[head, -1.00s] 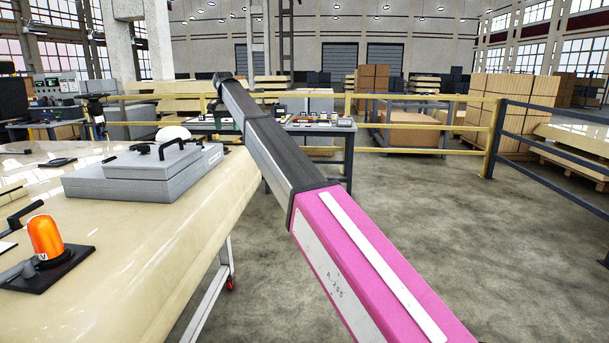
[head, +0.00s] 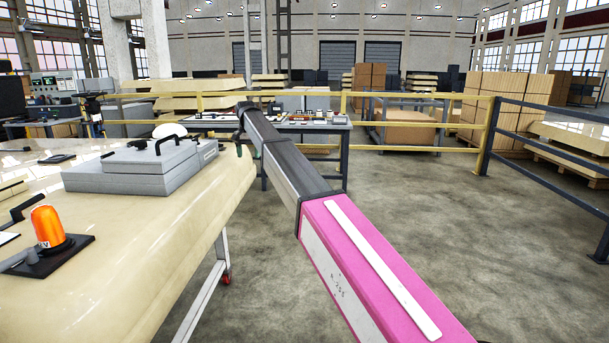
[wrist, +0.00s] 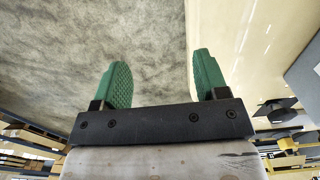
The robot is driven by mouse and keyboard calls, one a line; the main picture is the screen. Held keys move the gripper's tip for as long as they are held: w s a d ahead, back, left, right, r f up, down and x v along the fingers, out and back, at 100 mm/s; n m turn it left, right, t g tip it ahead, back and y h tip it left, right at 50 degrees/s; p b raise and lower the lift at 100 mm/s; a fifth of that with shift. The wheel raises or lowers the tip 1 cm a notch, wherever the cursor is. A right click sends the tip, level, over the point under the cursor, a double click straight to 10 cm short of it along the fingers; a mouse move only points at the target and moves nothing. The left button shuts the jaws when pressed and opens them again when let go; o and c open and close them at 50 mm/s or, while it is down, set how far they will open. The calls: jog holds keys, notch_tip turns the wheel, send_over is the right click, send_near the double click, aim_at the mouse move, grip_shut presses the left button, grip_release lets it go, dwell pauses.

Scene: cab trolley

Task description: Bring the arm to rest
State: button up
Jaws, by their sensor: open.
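My gripper (wrist: 160,82) shows in the wrist view with its two green ribbed fingers apart and nothing between them. The left finger is over the concrete floor (wrist: 60,50), and the right finger is over the edge of the cream trolley top (wrist: 232,35). In the head view my pink and grey arm reaches from the lower right toward the middle. Its far end is beside the right edge of the trolley top (head: 215,215). The gripper is mostly hidden behind the arm there, with only a small green bit showing.
On the trolley top are a grey stepped box (head: 130,178) with black handles and an orange beacon (head: 47,226) on a black plate. A workbench (head: 310,124) stands beyond, in front of a yellow railing (head: 415,96). The floor (head: 480,240) at right is clear.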

jog(key=s+d+f, duration=0.7)
jog(key=d+f, duration=0.5)
jog(key=f, duration=0.1)
jog(key=s+d+f, duration=0.8)
jog(key=d+f, duration=0.4)
jog(key=f, duration=0.1)
jog(key=s+d+f, duration=0.4)
jog(key=s+d, duration=0.2)
jog(key=s, duration=0.2)
jog(key=s+d+f, duration=0.5)
jog(key=s+d, duration=0.1)
jog(key=s, duration=0.2)
jog(key=s+d+f+n, duration=0.1)
jog(key=s+d+f, duration=0.4)
jog(key=s, duration=0.3)
jog(key=shift+s+d, duration=0.25)
jog(key=shift+d, duration=0.35)
